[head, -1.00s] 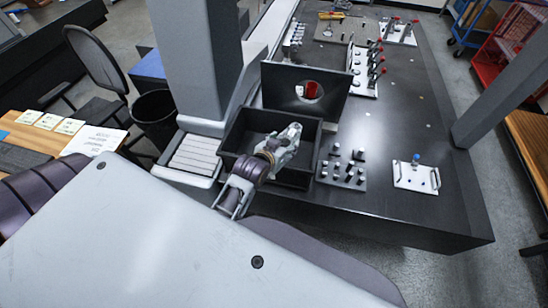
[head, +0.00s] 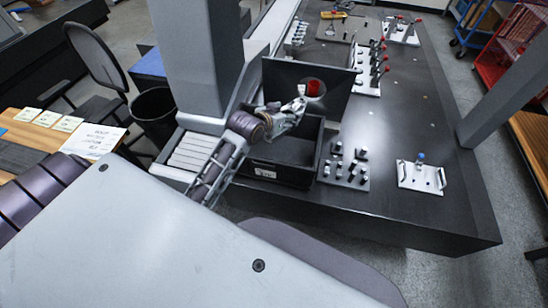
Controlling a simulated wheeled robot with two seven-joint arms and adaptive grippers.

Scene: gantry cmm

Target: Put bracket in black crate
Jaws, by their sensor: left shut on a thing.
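The black crate (head: 283,172) stands open at the near left of the dark table, with a small white label on its front wall. My left gripper (head: 297,104) is above the crate's far side, in front of an upright dark panel. It is shut on a small pale piece (head: 301,90), which I take to be the bracket; its shape is mostly hidden by the fingers. The visible part of the crate floor looks empty, and my arm covers its left part. My right gripper is out of view.
The upright dark panel (head: 338,97) has a round hole with red showing in it. A dark block with several knobs (head: 345,172) stands right of the crate. A white plate with handles (head: 420,177) lies farther right. A grey column (head: 195,60) rises at the left.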

